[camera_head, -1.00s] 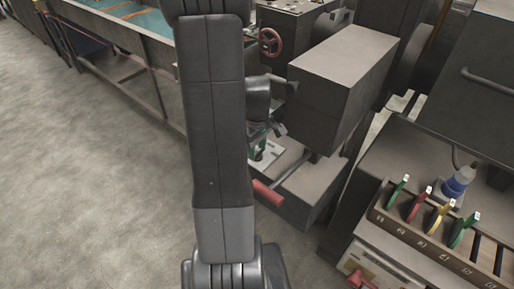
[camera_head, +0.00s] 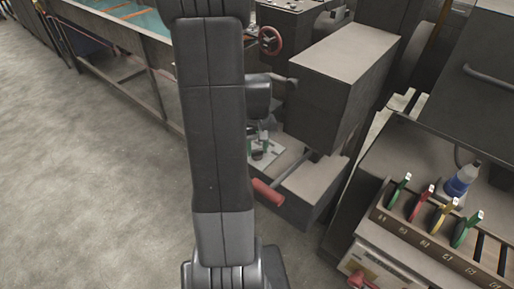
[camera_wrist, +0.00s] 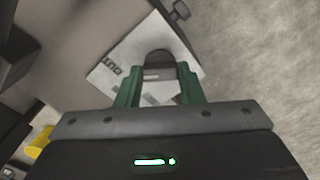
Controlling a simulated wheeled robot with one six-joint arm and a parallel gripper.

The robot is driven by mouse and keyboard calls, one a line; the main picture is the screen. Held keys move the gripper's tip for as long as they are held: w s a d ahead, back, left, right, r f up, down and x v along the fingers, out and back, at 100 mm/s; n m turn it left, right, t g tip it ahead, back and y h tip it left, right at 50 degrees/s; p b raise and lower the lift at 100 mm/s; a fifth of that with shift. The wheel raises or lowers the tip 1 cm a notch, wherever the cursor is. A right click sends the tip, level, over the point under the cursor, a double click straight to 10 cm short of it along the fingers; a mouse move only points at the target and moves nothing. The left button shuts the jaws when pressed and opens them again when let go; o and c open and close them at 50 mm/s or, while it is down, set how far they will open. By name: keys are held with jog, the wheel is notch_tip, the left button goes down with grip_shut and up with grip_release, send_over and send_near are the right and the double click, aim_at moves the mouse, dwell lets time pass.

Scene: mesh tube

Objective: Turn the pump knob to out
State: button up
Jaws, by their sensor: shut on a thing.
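The pump knob (camera_wrist: 158,58) is dark and rounded, standing over a pale label plate (camera_wrist: 107,72) in the wrist view. The green fingers of my gripper (camera_wrist: 160,84) lie on either side of it and are shut on it. Dark lettering shows on the plate's left part, too blurred to read surely. In the head view the plate (camera_head: 270,152) lies on a grey box beside my arm, and my gripper (camera_head: 258,143) is over it. My arm and wrist hide much of the knob there, and I cannot tell which mark it points to.
A lever with a red grip (camera_head: 267,191) sticks out just below the plate. A large grey box (camera_head: 335,85) stands close on the right. A red handwheel (camera_head: 270,41) is behind. A rack with coloured handles (camera_head: 420,235) is at right. Open floor lies left.

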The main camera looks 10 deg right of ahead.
aim_at(257, 150)
jog(key=shift+m, duration=1.3)
jog(key=shift+r+m, duration=0.1)
jog(key=shift+m, duration=0.2)
jog(key=o, duration=1)
notch_tip(257, 150, up, 14)
jog(key=shift+f, duration=0.15)
notch_tip(257, 150, down, 14)
jog(key=shift+r, duration=0.1)
